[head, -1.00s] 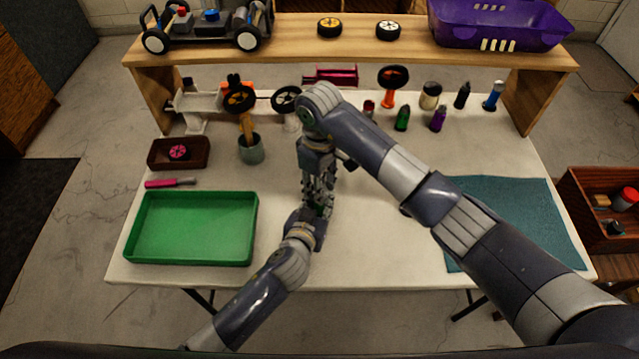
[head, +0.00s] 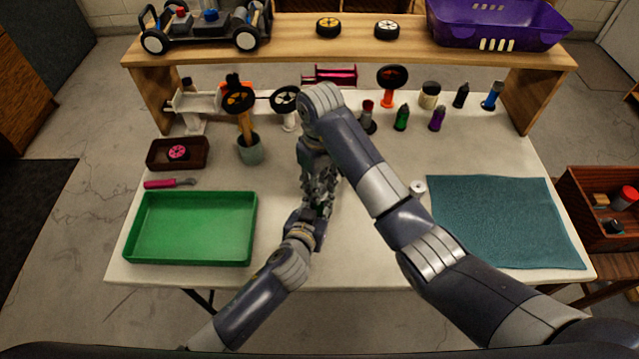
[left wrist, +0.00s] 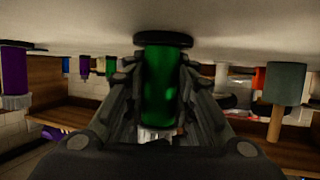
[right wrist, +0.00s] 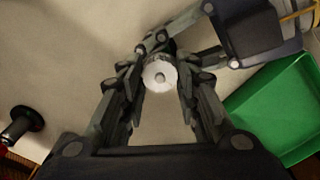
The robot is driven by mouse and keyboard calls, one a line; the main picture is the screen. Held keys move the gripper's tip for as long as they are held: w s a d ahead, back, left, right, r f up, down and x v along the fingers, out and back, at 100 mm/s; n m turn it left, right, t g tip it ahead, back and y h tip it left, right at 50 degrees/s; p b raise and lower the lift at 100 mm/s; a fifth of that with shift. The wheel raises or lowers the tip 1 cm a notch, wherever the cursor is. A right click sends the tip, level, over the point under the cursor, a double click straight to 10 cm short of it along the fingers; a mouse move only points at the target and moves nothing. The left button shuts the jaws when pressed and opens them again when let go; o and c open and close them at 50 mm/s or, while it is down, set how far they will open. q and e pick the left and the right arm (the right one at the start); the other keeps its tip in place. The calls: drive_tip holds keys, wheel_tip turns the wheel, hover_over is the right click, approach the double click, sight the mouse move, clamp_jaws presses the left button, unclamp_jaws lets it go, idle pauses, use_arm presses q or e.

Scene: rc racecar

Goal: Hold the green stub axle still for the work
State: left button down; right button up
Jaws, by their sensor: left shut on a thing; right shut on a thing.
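The green stub axle (left wrist: 160,85) stands on its dark round base against the tabletop, which is at the top of the left wrist view. My left gripper (left wrist: 160,92) is shut on its green body, one finger on each side. My right gripper (right wrist: 160,80) is around a pale ribbed round end piece (right wrist: 159,75) with a hole in its middle, seen end-on, and is shut on it. It appears to be the axle's top, but the join is hidden. In the head view both grippers meet mid-table, and my arms hide the axle.
A green tray (head: 192,229) lies left and a teal mat (head: 505,222) right. A small white round part (head: 418,187) sits beside the mat. Several coloured upright parts, including another green one (head: 401,117), stand at the back right below the wooden shelf (head: 300,40).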

use_arm(q)
drive_tip(key=shift+s+d+f, duration=0.1)
drive_tip(key=shift+s+f, duration=0.1)
use_arm(e)
drive_tip(key=shift+w+r, duration=0.15)
drive_tip(key=o, duration=0.8)
use_arm(q)
drive_tip(key=shift+w, duration=0.1)
drive_tip(key=shift+r, duration=0.1)
use_arm(e)
drive_tip(key=shift+n, duration=0.3)
drive_tip(key=shift+n, duration=0.9)
drive_tip(key=shift+a+n, duration=0.25)
drive_tip(key=shift+n, duration=0.55)
drive_tip(key=shift+d+n, duration=0.1)
drive_tip(key=shift+n, duration=0.2)
